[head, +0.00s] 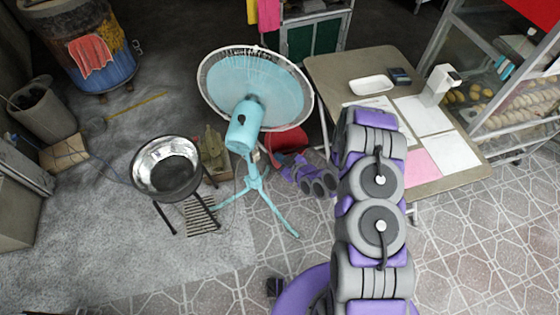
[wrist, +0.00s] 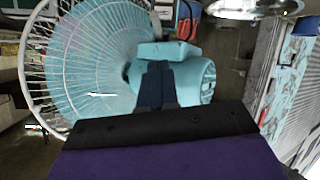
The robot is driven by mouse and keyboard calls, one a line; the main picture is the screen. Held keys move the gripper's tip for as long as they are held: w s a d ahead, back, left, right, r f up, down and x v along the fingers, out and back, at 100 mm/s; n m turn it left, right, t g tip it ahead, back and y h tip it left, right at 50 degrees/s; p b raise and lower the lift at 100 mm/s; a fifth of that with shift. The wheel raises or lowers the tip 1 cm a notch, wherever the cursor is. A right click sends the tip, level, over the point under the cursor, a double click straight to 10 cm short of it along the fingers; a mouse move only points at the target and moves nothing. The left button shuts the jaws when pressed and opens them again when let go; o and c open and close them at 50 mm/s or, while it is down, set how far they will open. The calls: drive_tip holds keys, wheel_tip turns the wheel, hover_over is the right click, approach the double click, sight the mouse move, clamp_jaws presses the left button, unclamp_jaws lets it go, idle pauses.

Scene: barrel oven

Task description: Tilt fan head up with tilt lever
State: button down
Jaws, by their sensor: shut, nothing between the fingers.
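The teal standing fan has a round caged head (head: 285,95) with a white rim, and its motor housing (head: 241,130) faces me. Its pole and splayed legs (head: 255,186) stand on the floor. In the wrist view the fan cage (wrist: 90,65) fills the left and the motor housing (wrist: 195,78) is in the middle. My gripper (wrist: 155,68) has its dark fingers together, empty, in front of the housing; I cannot tell if they touch it. In the head view my purple wrist is right of the fan pole. I cannot make out the tilt lever.
A metal bowl on a black stand (head: 168,168) is left of the fan. A table (head: 420,175) with papers and a white dish (head: 371,85) is at the right. A red object (head: 287,139) is behind the fan pole. Tiled floor in front is mostly clear.

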sight(265, 149)
drive_tip(key=w+a+f, duration=0.1)
drive_tip(key=w+f, duration=0.1)
drive_tip(key=w+a+f+b, duration=0.1)
drive_tip(key=w, duration=0.1)
drive_tip(key=w+a+f+b, duration=0.1)
drive_tip(key=w+a+f, duration=0.1)
drive_tip(key=shift+w+f, duration=0.1)
drive_tip(key=shift+f, duration=0.25)
drive_tip(key=shift+d+f, duration=0.1)
drive_tip(key=shift+d, duration=0.1)
drive_tip(key=shift+t+y, duration=0.4)
drive_tip(key=shift+t, duration=0.1)
drive_tip(key=shift+w+a+f+p, duration=0.15)
drive_tip(key=shift+f, duration=0.55)
drive_tip(key=shift+w+a+f+p, duration=0.1)
drive_tip(key=shift+a+f+p, duration=0.1)
drive_tip(key=shift+f, duration=0.55)
drive_tip(key=shift+w+a+f+p, duration=0.15)
drive_tip(key=shift+f, duration=0.55)
